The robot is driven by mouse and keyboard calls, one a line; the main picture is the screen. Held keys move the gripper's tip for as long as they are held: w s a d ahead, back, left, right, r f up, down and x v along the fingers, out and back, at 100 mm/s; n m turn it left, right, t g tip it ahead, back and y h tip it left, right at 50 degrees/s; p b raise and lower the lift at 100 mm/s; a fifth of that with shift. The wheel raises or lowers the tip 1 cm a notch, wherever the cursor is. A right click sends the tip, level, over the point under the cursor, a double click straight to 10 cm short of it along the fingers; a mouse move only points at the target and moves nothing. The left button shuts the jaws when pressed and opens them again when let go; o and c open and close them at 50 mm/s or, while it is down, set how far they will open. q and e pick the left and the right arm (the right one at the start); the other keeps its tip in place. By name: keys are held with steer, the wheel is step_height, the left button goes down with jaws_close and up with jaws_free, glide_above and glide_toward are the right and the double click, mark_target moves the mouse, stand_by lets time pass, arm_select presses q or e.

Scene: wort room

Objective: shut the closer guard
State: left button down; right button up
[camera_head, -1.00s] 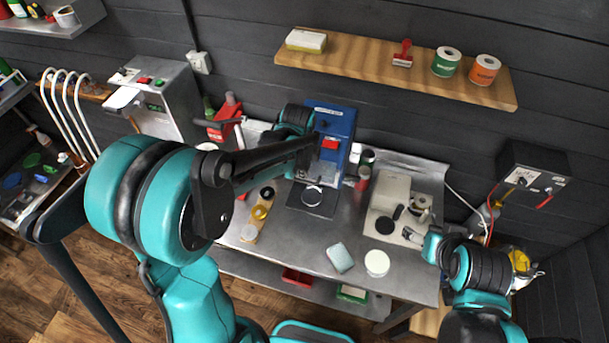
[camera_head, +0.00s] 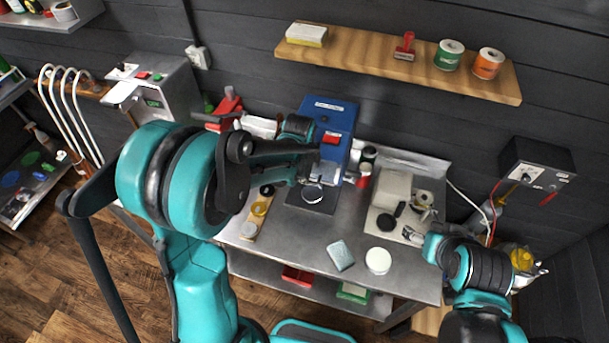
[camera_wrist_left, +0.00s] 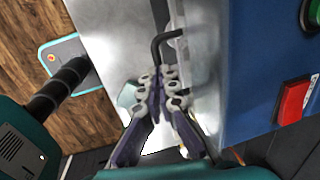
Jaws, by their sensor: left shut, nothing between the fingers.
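The closer is a blue upright box (camera_head: 325,113) with a red button, at the back of the steel bench. In the left wrist view its blue side (camera_wrist_left: 255,75) fills the right, with a red and a green button. A black bent bar (camera_wrist_left: 163,42), which looks like the guard's handle, stands just beyond my left fingertips; I cannot tell if they touch. The guard panel itself is hard to make out. My left gripper (camera_head: 312,166) is in front of the closer, and its fingers (camera_wrist_left: 163,88) are together and empty. My right gripper (camera_head: 418,238) is over the bench's right side, its fingers unclear.
A pale device (camera_head: 395,190) stands on the bench to the right. A white round lid (camera_head: 378,260) and a grey-green block (camera_head: 340,255) lie near the front edge. A wooden strip (camera_head: 258,215) with round pieces lies left. A wooden shelf (camera_head: 400,65) hangs above.

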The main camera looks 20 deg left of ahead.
step_height(320, 180, down, 8)
steer(key=b, duration=0.7)
steer(key=shift+f, duration=0.25)
